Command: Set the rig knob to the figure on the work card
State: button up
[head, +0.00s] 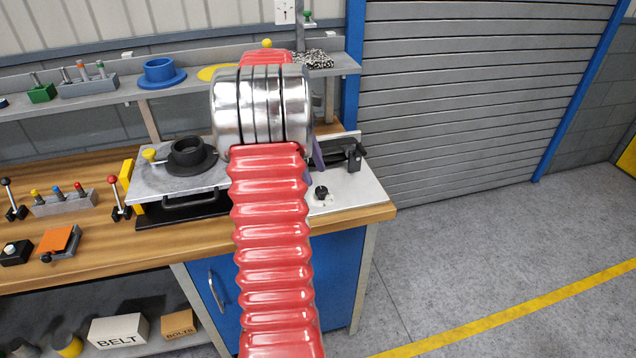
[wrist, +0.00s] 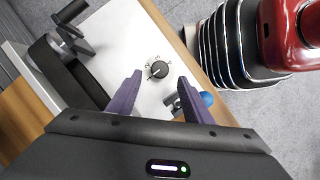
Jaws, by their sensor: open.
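The rig knob (wrist: 159,71) is small, round and black, on a pale plate (wrist: 118,32). A light line crosses its top and small marks sit around it, too small to read. In the head view the knob (head: 321,192) stands near the bench's right end. My gripper (wrist: 160,76) is open, its two purple fingers on either side of the knob in the picture, with nothing between them. I cannot tell whether they touch it. In the head view my gripper (head: 318,155) is mostly hidden behind my red arm. A small white card (head: 285,11) hangs on the wall; its figure is unreadable.
A black clamp (head: 345,155) stands behind the knob. A blue ball (wrist: 207,98) is beside the right finger. Left of my arm, a grey plate (head: 155,181) carries a black ring (head: 187,152). The floor (head: 480,240) at right is clear.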

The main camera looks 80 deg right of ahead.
aim_at(320, 189)
jog(key=shift+x, duration=2.5)
jog(key=shift+c, duration=0.4)
jog(key=c, duration=0.9)
jog(key=shift+d, duration=0.15)
jog(key=shift+c, duration=0.4)
jog(key=shift+m, duration=0.3)
jog(key=m+y, duration=0.1)
jog(key=m, duration=0.1)
jog(key=m+t+y, duration=0.1)
jog(key=m, duration=0.2)
jog(key=shift+s+d+m, duration=0.1)
jog(key=shift+m, duration=0.2)
jog(key=m+t, duration=0.1)
jog(key=m, duration=0.1)
jog(key=m+t+y, duration=0.1)
jog(key=m, duration=0.2)
jog(key=shift+s+m, duration=0.15)
jog(key=shift+m, duration=0.15)
